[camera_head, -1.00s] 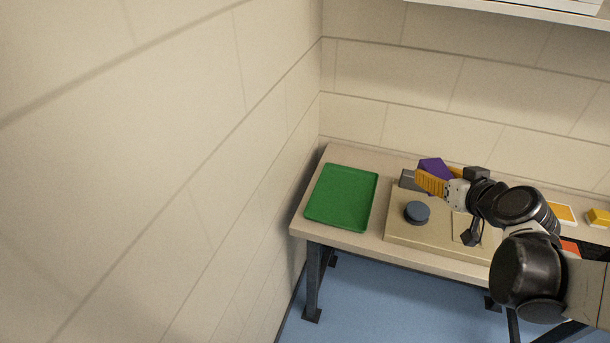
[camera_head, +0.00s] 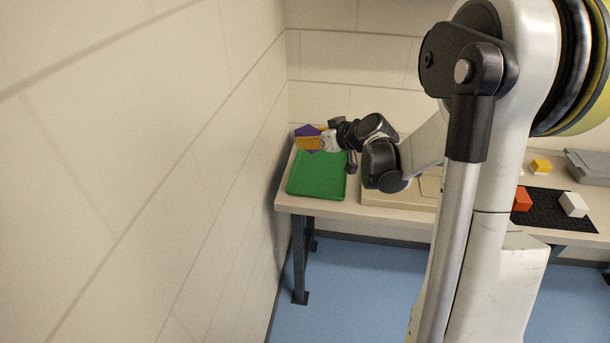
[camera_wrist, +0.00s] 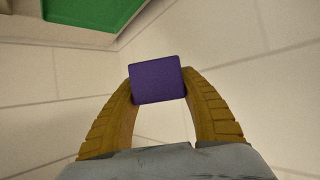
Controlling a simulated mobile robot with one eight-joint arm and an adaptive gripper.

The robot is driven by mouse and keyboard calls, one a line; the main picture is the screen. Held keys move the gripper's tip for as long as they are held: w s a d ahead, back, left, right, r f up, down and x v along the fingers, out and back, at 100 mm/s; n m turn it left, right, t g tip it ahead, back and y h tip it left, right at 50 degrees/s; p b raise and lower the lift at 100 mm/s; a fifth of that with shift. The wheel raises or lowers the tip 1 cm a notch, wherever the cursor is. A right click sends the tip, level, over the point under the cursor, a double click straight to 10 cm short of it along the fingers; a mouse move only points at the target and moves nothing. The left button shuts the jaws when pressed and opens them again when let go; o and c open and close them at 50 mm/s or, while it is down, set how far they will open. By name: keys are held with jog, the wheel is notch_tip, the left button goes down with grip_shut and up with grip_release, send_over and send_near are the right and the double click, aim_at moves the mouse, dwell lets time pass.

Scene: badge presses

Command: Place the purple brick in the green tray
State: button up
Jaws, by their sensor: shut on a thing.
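The purple brick (camera_head: 306,131) is held between the yellow fingers of my gripper (camera_head: 308,140), near the back end of the green tray (camera_head: 318,175). In the wrist view the purple brick (camera_wrist: 156,80) sits between both fingertips of my gripper (camera_wrist: 160,86), one on each side. The green tray lies flat on the left end of the table and looks empty. Part of the tray also shows at the top left of the wrist view (camera_wrist: 92,12). The brick appears raised, but its exact height over the table is hard to tell.
A beige base (camera_head: 400,198) lies right of the tray, partly hidden by my arm. Further right, an orange-red block (camera_head: 522,199) and a white block (camera_head: 573,204) stand on a black mat (camera_head: 544,208). A yellow block (camera_head: 541,167) and a grey box (camera_head: 592,166) are behind. A wall closes the left side.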

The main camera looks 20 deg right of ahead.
jog(key=w+d+f+b, duration=0.1)
jog(key=w+d+f, duration=0.1)
jog(key=d+f, duration=0.5)
jog(key=w+d+f+b, duration=0.1)
jog(key=w+d+f, duration=0.1)
jog(key=d, duration=0.9)
jog(key=b, duration=0.5)
send_over(320, 172)
jog(key=shift+m+h, duration=0.3)
notch_tip(320, 172, down, 8)
notch_tip(320, 172, down, 4)
jog(key=shift+f+b, duration=0.1)
jog(key=shift+b, duration=1.1)
jog(key=shift+r, duration=0.2)
jog(key=shift+s, duration=0.1)
jog(key=shift+f, duration=0.15)
jog(key=o, duration=1.2)
jog(key=shift+c, duration=0.2)
